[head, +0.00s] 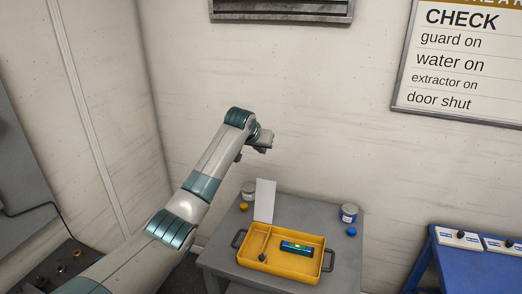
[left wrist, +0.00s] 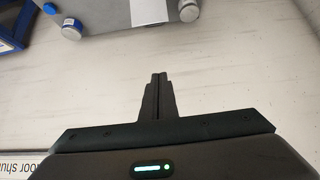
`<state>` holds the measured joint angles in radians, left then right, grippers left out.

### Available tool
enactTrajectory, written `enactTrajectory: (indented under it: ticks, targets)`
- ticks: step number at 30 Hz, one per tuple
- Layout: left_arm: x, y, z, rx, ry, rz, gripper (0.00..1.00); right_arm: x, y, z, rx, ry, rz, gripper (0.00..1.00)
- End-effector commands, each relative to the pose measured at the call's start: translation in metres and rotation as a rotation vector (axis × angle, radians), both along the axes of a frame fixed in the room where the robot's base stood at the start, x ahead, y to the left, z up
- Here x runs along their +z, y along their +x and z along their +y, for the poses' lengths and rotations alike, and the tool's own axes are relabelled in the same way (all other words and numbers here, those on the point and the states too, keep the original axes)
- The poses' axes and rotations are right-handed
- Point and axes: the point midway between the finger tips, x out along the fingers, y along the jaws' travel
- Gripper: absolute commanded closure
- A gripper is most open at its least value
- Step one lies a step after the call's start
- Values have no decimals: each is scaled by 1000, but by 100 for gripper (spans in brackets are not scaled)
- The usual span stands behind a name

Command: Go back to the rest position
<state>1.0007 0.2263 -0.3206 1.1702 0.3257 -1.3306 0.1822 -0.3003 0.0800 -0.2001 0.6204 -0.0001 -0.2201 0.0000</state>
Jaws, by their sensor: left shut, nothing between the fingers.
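My left arm reaches in from the left in the head view, with its gripper (head: 241,156) raised above and behind the grey table (head: 220,256). In the left wrist view the two fingers of this gripper (left wrist: 158,78) are together with nothing between them. The gripper is apart from everything on the table. My right gripper is not in view.
A yellow tray (head: 287,267) on the table holds a dark device with a lit display (head: 297,247). A white card (head: 265,200) stands behind it. Lidded tubs (head: 349,213) stand at the back. A blue bench (head: 460,268) is at right.

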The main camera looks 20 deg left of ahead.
Motion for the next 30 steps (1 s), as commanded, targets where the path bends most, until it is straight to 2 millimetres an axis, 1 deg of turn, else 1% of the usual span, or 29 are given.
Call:
enactTrajectory:
  ticks: [5,8,11,14,17,18,20,21,23,24,26,27,29,30]
  targets:
    - [-1,-1,0,-1,1,1,100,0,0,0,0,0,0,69]
    - [-9,-4,-2,-5,2,6,100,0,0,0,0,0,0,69]
    - [-27,-13,-6,-14,7,18,100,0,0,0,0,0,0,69]
    - [-54,-29,-13,-28,13,37,100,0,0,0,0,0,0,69]
    - [-89,-53,-21,-47,22,62,100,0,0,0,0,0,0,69]
    - [-103,-64,-25,-56,25,71,100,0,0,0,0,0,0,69]
    - [-126,-83,-30,-68,28,88,100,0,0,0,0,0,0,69]
    - [-141,-97,-33,-76,32,100,100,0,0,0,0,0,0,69]
    - [-162,-118,-37,-87,37,118,100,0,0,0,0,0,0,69]
    - [-176,-132,-40,-94,38,127,100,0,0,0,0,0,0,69]
    - [-195,-155,-43,-103,42,143,100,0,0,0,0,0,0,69]
    - [-207,-170,-45,-109,45,154,100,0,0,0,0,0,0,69]
    - [-224,-194,-48,-117,47,171,100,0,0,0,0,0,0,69]
    - [-234,-210,-50,-123,47,181,100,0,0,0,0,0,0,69]
